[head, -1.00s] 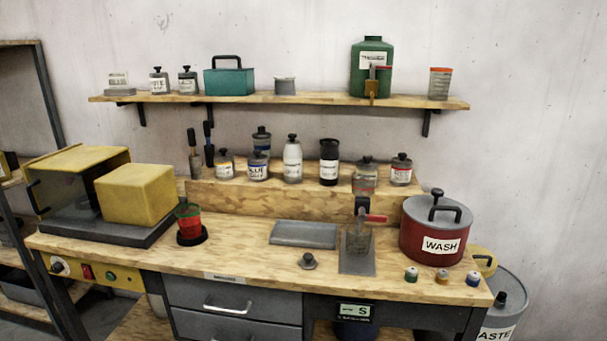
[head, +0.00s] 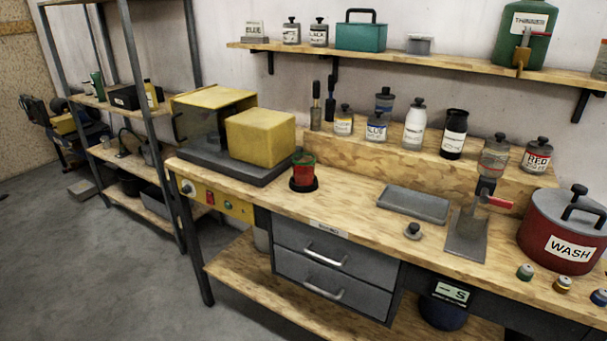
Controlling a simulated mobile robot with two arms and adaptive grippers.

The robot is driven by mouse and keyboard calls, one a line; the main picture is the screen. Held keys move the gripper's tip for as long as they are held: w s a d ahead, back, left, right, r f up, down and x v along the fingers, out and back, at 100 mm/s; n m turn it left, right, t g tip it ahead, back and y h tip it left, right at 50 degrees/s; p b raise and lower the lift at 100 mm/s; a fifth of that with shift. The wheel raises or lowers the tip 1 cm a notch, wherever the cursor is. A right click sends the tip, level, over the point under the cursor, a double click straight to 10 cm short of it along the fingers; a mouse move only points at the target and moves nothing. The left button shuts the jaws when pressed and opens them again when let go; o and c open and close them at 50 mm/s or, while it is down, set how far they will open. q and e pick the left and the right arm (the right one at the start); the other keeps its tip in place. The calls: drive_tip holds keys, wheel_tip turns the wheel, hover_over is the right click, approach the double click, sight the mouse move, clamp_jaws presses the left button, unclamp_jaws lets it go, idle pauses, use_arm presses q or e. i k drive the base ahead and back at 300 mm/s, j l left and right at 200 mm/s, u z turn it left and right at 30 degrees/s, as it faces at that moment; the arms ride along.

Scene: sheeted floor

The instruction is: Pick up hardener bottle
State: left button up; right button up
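No label that I can read says hardener. On the raised wooden step at the back of the bench stand a white bottle with a dark cap (head: 414,125) and a black bottle with a white label (head: 454,134). The print on both is too small to read, so I cannot tell which is the hardener bottle. Beside them stand jars with yellow (head: 343,121), blue (head: 377,128) and red (head: 537,156) labels. Neither of my grippers is in view.
The workbench (head: 350,215) carries a yellow box (head: 260,137), a red-and-green cup (head: 303,170), a grey slab (head: 413,204) and a red WASH pot (head: 563,232). A wall shelf (head: 460,69) hangs above. Open floor (head: 100,270) lies left of the bench, beside a metal rack (head: 140,110).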

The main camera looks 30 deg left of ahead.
sight(457, 128)
drive_tip(key=i+j+z, duration=0.1)
drive_tip(key=z, duration=0.25)
drive_tip(key=i+j+z, duration=0.1)
drive_tip(key=j+z, duration=0.45)
drive_tip(key=z, duration=0.15)
drive_tip(key=i, duration=0.05)
